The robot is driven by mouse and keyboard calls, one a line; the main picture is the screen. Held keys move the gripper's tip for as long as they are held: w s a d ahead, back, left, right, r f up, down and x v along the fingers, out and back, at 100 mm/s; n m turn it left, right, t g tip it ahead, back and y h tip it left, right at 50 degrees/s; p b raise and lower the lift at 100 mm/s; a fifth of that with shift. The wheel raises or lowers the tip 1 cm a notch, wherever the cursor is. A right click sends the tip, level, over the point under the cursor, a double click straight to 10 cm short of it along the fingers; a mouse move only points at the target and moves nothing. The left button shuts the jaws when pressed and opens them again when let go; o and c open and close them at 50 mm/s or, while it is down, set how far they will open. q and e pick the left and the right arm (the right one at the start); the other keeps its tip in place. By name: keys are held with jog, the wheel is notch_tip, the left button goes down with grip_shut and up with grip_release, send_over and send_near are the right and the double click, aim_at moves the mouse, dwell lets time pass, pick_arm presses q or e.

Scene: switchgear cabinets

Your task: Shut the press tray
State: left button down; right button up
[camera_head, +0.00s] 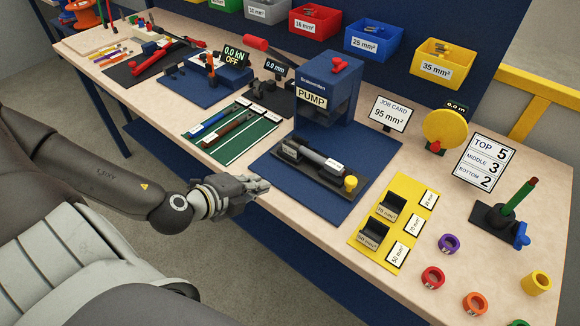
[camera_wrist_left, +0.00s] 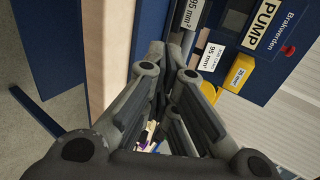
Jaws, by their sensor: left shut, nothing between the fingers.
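The blue press labelled PUMP (camera_head: 327,95) stands on a blue mat at the middle of the bench. A dark tray (camera_head: 308,163) lies in front of the press housing, pulled out toward the bench's front edge. It carries a grey bar-like piece with white labels and has a yellow knob (camera_head: 350,184) at its right end. My left gripper (camera_head: 265,184) is shut and empty, at the bench's front edge, left of and apart from the tray. In the left wrist view the PUMP label (camera_wrist_left: 266,22) shows beyond the fingers. My right gripper is out of view.
A green mat (camera_head: 230,135) with tools lies left of the press. A yellow board (camera_head: 392,226) with black holders lies to its right. A job card (camera_head: 389,113) reads 95 mm². Coloured rings lie at the right front; coloured bins line the back.

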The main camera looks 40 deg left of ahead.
pick_arm(q)
jog(key=p, duration=0.2)
send_near(297, 164)
jog(key=w+f, duration=0.2)
jog(key=f, duration=0.1)
jog(key=shift+d+f, duration=0.1)
jog(key=shift+f, duration=0.15)
jog(key=shift+w+p, duration=0.75)
jog(key=shift+w, duration=0.3)
jog(key=shift+w+d+f+p, duration=0.1)
jog(key=shift+w+f+p, duration=0.15)
jog(key=shift+w, duration=0.55)
jog(key=shift+w+r, duration=0.1)
jog(key=shift+w+r, duration=0.1)
jog(key=shift+w, duration=0.25)
jog(key=w, duration=0.4)
jog(key=w+p, duration=0.1)
jog(key=w, duration=0.4)
jog(key=w+d+p, duration=0.1)
jog(key=w, duration=0.3)
jog(key=shift+w, duration=0.3)
jog(key=shift+r, duration=0.1)
jog(key=shift+r, duration=0.1)
